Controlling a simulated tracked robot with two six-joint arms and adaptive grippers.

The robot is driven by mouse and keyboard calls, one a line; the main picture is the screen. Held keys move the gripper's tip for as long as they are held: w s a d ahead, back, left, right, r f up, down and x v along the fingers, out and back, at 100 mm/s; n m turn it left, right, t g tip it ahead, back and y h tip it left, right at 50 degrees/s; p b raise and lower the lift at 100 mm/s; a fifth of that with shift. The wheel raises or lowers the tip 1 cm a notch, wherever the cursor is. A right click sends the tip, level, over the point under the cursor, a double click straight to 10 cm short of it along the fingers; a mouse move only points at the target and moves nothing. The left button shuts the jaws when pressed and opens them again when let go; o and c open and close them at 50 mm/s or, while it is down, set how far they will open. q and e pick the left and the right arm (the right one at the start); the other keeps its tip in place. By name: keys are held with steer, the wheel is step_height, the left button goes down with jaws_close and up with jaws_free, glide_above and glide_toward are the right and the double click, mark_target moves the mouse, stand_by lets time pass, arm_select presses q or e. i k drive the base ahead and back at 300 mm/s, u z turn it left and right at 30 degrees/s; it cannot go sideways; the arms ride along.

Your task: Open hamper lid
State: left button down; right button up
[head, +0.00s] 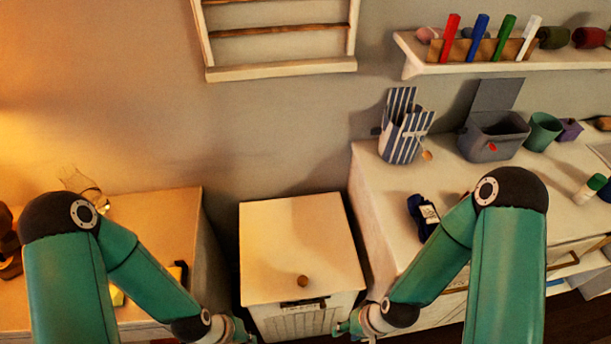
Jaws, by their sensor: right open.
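The white hamper (300,325) stands in the middle, between two pieces of furniture. Its flat cream lid (298,235) lies over the top, with a round brown knob (303,281) near the front edge. A dark strip shows just under the lid's front edge; I cannot tell whether it is a gap or a handle. My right gripper (344,328) is open and empty, low at the hamper's front right corner, below the lid. My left gripper (247,334) is at the bottom edge of the view by the hamper's front left side, partly cut off, its fingers unclear.
A white dresser (375,200) stands close on the right, with a striped holder (403,135), a grey open box (492,137) and a green cup (543,131). A wooden table (165,215) stands on the left. A wall shelf (425,58) holds several coloured items. Space above the lid is clear.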

mark_target(297, 247)
steer(key=z, duration=0.35)
steer(key=k, duration=1.05)
steer(key=u, duration=0.95)
steer(key=i, duration=1)
